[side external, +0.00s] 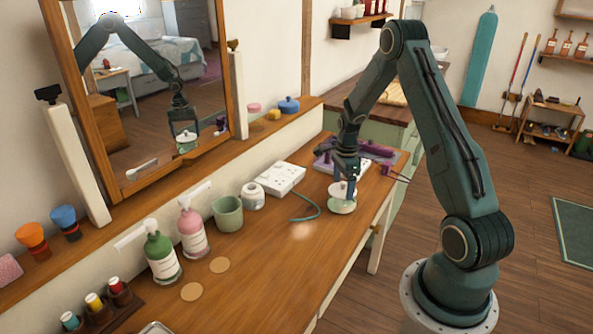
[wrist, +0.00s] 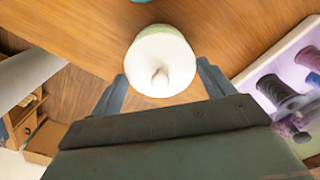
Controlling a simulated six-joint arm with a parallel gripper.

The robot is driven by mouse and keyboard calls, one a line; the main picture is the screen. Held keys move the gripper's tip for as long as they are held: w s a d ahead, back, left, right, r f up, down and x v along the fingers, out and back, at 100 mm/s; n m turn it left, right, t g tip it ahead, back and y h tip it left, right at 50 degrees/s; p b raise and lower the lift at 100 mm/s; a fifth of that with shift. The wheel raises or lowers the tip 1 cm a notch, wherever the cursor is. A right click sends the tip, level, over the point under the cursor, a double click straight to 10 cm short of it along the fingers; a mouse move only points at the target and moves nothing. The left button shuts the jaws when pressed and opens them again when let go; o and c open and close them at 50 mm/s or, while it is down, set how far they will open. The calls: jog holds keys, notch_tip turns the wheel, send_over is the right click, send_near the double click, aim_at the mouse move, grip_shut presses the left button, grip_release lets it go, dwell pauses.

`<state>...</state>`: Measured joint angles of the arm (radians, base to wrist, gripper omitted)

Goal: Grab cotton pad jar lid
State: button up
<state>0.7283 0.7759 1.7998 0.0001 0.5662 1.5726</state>
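The cotton pad jar (side external: 342,207) stands near the front edge of the wooden counter, pale green below with a whitish lid (side external: 340,188) on top. In the wrist view the round cream lid (wrist: 160,52) and its small knob show from above. My gripper (side external: 345,181) points down over the jar. In the wrist view my gripper (wrist: 162,73) has its fingers apart, one on each side of the lid, with narrow gaps seeming to show. The jar body is mostly hidden under the lid in the wrist view.
Behind the jar lies a pale tray with purple items (side external: 375,154). A mirror (side external: 150,90) leans at the wall.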

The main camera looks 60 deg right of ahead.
aim_at(343, 182)
jog(key=shift+r, duration=0.1)
notch_tip(343, 182, up, 20)
dwell(1.0)
dwell(0.4)
